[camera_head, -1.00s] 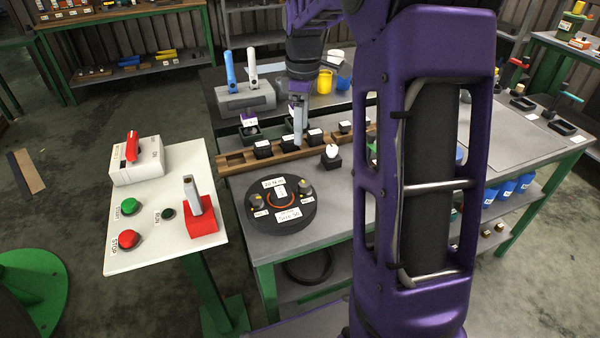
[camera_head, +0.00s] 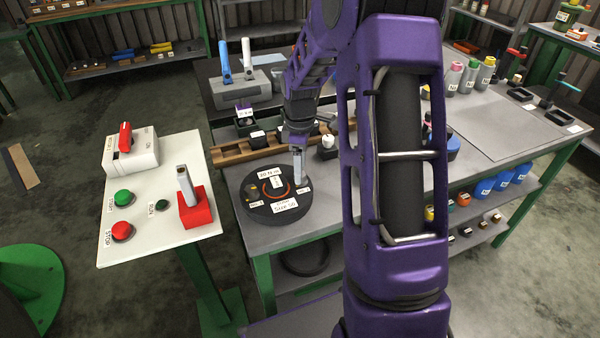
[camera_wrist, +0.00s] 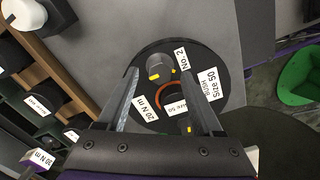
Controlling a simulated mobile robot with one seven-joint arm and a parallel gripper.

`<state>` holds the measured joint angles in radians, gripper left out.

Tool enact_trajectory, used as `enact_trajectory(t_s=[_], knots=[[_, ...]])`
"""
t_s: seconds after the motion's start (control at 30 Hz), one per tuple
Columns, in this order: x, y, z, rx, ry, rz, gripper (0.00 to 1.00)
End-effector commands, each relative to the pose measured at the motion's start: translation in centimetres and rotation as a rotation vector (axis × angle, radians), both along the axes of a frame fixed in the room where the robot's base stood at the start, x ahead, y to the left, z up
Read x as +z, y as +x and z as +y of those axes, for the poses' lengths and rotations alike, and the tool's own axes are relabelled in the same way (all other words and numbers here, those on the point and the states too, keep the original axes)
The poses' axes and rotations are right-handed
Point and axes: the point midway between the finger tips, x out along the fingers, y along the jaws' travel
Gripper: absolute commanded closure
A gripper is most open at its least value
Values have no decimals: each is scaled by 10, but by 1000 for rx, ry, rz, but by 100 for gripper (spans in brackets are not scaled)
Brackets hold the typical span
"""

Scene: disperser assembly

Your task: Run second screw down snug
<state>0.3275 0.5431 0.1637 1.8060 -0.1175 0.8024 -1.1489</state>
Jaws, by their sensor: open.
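A round black disc (camera_head: 262,212) lies on the grey table with white labels and an orange ring (camera_head: 272,188) at its middle. A dark screw with a yellow mark (camera_head: 252,191) stands at its left side, by the No.1 label. My gripper (camera_head: 299,180) points down over the disc's right side. In the wrist view, my open fingers (camera_wrist: 162,74) are on either side of the second screw (camera_wrist: 160,66), next to the No. 2 label; I cannot tell whether they touch it. The first screw (camera_wrist: 187,126) shows beside the lower part of one finger.
A wooden rail (camera_head: 232,155) with black blocks stands behind the disc. A small black holder with a white top (camera_head: 327,143) is right of my gripper. A white control panel (camera_head: 150,228) with buttons stands to the left. The table's front edge is close to the disc.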

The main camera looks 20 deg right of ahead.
Motion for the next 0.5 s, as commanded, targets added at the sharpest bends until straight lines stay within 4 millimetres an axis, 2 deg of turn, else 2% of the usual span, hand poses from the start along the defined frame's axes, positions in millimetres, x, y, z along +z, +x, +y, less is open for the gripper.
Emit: enact_trajectory(t_s=[0.1,0.2,0.5], knots=[[-14,0,0,1,0,1,32],[-19,0,0,1,0,1,32],[-20,0,0,0,-1,-1,32]])
